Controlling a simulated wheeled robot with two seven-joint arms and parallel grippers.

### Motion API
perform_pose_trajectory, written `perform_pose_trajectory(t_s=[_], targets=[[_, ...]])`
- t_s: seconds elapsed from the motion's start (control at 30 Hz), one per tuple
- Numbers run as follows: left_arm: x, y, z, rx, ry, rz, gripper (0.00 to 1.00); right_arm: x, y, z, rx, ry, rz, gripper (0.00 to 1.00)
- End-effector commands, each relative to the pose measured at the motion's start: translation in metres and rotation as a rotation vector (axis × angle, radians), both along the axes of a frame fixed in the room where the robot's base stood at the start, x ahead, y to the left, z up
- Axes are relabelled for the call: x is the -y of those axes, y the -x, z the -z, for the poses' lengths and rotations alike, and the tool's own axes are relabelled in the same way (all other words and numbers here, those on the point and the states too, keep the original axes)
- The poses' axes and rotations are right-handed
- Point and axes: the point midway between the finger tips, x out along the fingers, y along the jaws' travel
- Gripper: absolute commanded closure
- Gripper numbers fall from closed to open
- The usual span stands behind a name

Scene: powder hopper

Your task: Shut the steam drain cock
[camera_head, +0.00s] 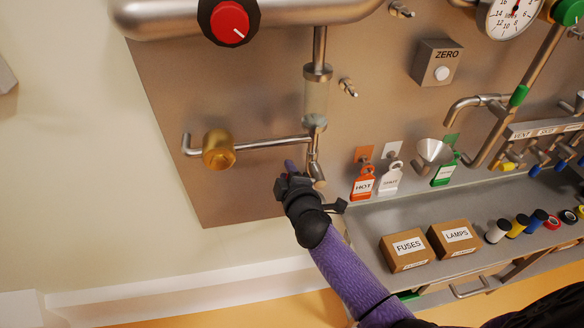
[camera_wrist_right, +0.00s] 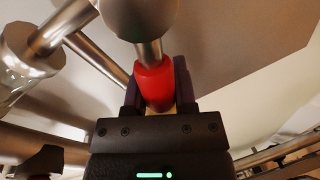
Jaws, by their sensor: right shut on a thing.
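In the right wrist view a red sleeve (camera_wrist_right: 154,78) on a metal stem stands between the two dark fingers of my right gripper (camera_wrist_right: 157,92), which is shut on it. The stem runs up to a round metal end (camera_wrist_right: 140,14). In the head view my right gripper (camera_head: 290,172) is at the small metal drain cock (camera_head: 315,162) below the sight glass (camera_head: 316,100). The red sleeve is hidden there by the gripper, and I cannot tell the cock's exact position. My left gripper is not in view.
A horizontal pipe with a brass fitting (camera_head: 218,149) lies just above left of my right gripper. HOT (camera_head: 363,186) and other tags hang to the right. A metal shelf (camera_head: 365,220) carries FUSES (camera_head: 407,251) and LAMPS (camera_head: 455,239) boxes. A red knob (camera_head: 229,22) is above.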

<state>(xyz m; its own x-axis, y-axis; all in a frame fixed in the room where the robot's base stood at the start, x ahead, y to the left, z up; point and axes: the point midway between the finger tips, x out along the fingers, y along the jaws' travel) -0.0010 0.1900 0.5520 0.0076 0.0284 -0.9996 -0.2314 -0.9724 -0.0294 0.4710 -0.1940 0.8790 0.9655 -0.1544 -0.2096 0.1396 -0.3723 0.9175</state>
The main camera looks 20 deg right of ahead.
Motion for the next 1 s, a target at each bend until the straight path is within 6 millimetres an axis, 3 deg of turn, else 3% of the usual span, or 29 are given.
perform_pose_trajectory(t_s=[0.4,1.0], targets=[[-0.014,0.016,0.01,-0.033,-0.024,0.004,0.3,-0.003,0.0,0.02,-0.065,0.262,-0.001,1.0],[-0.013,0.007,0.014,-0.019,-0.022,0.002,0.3,-0.003,0.0,0.025,-0.086,0.352,0.0,1.0]])
